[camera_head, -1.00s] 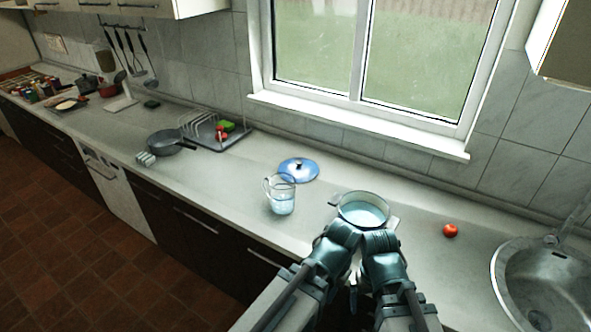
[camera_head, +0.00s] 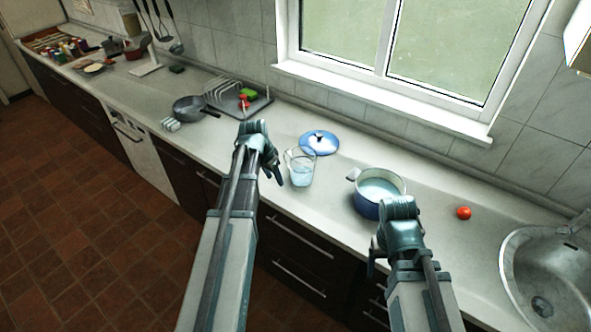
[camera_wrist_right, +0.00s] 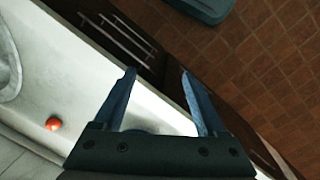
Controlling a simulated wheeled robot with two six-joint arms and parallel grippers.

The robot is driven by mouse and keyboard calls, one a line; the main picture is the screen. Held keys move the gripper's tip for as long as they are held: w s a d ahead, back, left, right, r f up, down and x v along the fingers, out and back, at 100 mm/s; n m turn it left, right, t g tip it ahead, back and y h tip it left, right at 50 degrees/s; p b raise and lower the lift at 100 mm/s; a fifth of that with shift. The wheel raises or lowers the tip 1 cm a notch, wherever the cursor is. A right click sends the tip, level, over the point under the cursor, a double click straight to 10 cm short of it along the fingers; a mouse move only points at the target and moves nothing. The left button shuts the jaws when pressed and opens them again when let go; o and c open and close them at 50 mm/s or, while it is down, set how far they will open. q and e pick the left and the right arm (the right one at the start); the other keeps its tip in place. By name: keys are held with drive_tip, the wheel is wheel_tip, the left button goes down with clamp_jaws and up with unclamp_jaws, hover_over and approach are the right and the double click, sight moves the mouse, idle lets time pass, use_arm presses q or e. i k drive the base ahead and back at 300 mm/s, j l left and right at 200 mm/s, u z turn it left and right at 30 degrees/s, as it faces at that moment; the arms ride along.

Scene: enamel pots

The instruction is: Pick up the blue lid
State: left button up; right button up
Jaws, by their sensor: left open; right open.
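The blue lid (camera_head: 319,142) with a dark knob lies flat on the counter, behind the glass jug and below the window. My left gripper (camera_head: 272,165) is over the counter's front edge, to the left of the jug and apart from the lid; it is open and holds nothing visible. My right gripper (camera_head: 385,235) is in front of the blue pot (camera_head: 367,206), partly overlapping it in the head view. In the right wrist view the right gripper (camera_wrist_right: 160,75) has its two fingers spread with nothing between them. The lid does not show in that view.
The glass jug (camera_head: 300,168) with water stands between my left gripper and the lid. A tomato (camera_head: 464,213) and a sink (camera_head: 545,272) are at the right. A dish rack (camera_head: 232,97) and a pan (camera_head: 190,107) stand at the left.

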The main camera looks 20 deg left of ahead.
sight(324, 143)
drive_tip(key=i+j+z, duration=0.2)
drive_tip(key=j, duration=0.2)
drive_tip(key=i+j+z, duration=0.2)
drive_tip(key=j, duration=0.2)
drive_tip(key=i+j+z, duration=0.2)
drive_tip(key=j, duration=0.2)
drive_tip(key=j+z, duration=0.2)
drive_tip(key=j, duration=0.2)
drive_tip(key=i+j+z, duration=0.2)
drive_tip(key=j, duration=0.3)
drive_tip(key=k, duration=0.1)
